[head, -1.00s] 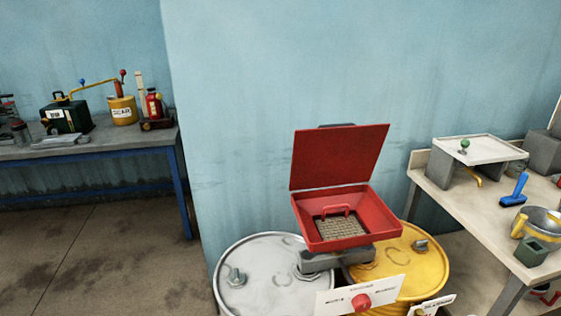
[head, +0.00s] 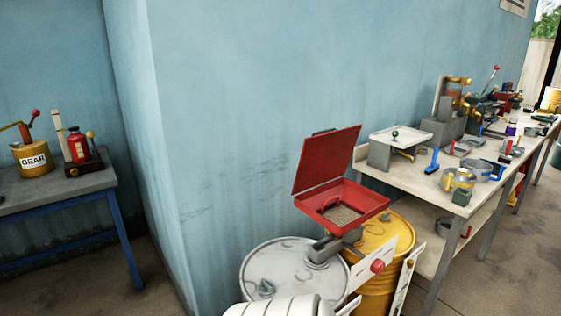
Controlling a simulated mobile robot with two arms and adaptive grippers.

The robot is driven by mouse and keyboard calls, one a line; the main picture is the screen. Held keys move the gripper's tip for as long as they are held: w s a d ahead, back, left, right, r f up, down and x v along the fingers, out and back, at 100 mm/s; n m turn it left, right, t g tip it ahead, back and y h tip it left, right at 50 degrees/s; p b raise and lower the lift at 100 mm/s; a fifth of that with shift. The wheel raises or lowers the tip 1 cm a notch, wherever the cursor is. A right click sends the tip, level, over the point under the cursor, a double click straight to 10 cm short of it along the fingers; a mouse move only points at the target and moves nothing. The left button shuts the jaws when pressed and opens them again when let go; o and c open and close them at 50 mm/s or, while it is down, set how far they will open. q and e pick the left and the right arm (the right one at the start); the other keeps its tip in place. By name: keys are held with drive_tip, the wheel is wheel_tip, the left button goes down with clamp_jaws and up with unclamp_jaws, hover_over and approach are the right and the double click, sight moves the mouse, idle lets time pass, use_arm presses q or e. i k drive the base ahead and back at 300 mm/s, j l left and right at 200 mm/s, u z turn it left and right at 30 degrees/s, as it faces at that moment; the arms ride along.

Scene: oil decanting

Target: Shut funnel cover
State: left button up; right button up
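The red square funnel (head: 370,203) stands above the drums, with a grey grate and a small red handle inside it. Its red cover (head: 328,160) is open, raised steeply from the funnel's back edge and leaning near the blue wall. Neither of my grippers shows in the head view. A white rounded part at the bottom edge looks like my own arm.
A white drum (head: 265,262) and a yellow drum (head: 395,228) stand below the funnel. A cluttered workbench (head: 400,178) runs right. Another bench (head: 60,192) stands left.

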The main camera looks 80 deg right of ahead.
sight(325, 155)
drive_tip(key=i+z, duration=0.7)
drive_tip(key=i+j+z, duration=0.2)
drive_tip(key=z, duration=0.15)
drive_tip(key=i+z, duration=0.25)
drive_tip(key=z, duration=0.25)
drive_tip(key=i+z, duration=0.2)
drive_tip(key=z, duration=0.3)
drive_tip(key=i+j+z, duration=0.1)
drive_tip(key=i+z, duration=0.15)
drive_tip(key=z, duration=0.2)
drive_tip(key=i+j+z, duration=0.15)
drive_tip(key=z, duration=0.35)
drive_tip(key=i+j+z, duration=0.15)
drive_tip(key=z, duration=0.25)
drive_tip(key=i+j+z, duration=0.25)
drive_tip(key=z, duration=0.15)
drive_tip(key=i+j+z, duration=0.15)
drive_tip(key=j+z, duration=0.25)
drive_tip(key=i+j+z, duration=0.15)
drive_tip(key=z, duration=0.25)
